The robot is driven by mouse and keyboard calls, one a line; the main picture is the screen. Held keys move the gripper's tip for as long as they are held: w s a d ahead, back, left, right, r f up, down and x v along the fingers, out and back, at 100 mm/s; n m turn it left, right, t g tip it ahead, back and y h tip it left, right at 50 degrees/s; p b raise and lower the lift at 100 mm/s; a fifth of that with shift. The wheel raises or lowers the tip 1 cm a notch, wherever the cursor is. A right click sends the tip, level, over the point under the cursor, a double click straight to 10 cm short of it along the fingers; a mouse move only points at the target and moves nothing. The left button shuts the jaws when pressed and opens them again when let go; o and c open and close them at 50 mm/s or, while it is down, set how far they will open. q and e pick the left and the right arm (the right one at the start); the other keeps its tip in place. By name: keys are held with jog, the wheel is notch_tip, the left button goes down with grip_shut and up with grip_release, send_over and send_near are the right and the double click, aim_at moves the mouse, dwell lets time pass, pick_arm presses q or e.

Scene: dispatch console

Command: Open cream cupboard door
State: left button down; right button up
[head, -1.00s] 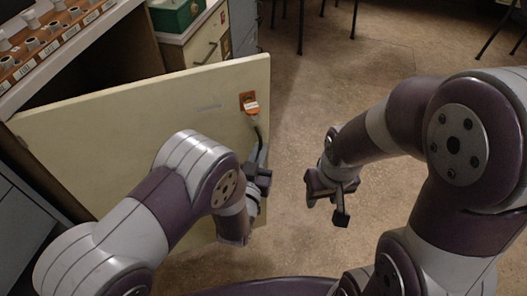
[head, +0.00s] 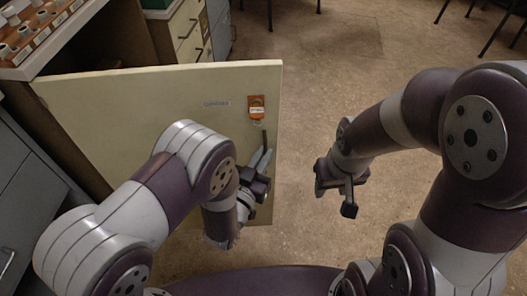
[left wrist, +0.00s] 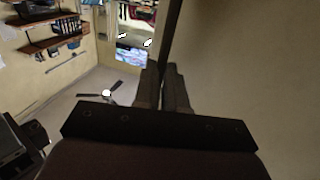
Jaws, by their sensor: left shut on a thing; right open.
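The cream cupboard door (head: 130,110) stands swung out from the dark cupboard, its broad face towards me. A dark bar handle (head: 264,140) is on the door near its free right edge. My left gripper (head: 260,172) is at this handle. In the left wrist view its jaws (left wrist: 164,84) are shut on the dark handle bar (left wrist: 167,40), with the door face (left wrist: 245,70) at right. The lower handle is hidden by the jaws. My right gripper (head: 345,193) is open and empty, over the floor right of the door.
An orange tag (head: 256,107) is on the door above the handle. A drawer unit (head: 190,32) stands behind the door. A grey cabinet (head: 28,190) is at left. Chair legs (head: 480,40) show at the far right. The brown floor (head: 330,90) right of the door is clear.

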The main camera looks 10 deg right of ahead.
pick_arm(q)
jog(key=shift+s+a, duration=0.15)
jog(key=shift+s, duration=0.55)
pick_arm(e)
jog(key=shift+s, duration=0.5)
pick_arm(q)
jog(key=c, duration=1.2)
grip_release()
pick_arm(e)
jog(key=shift+a, duration=0.1)
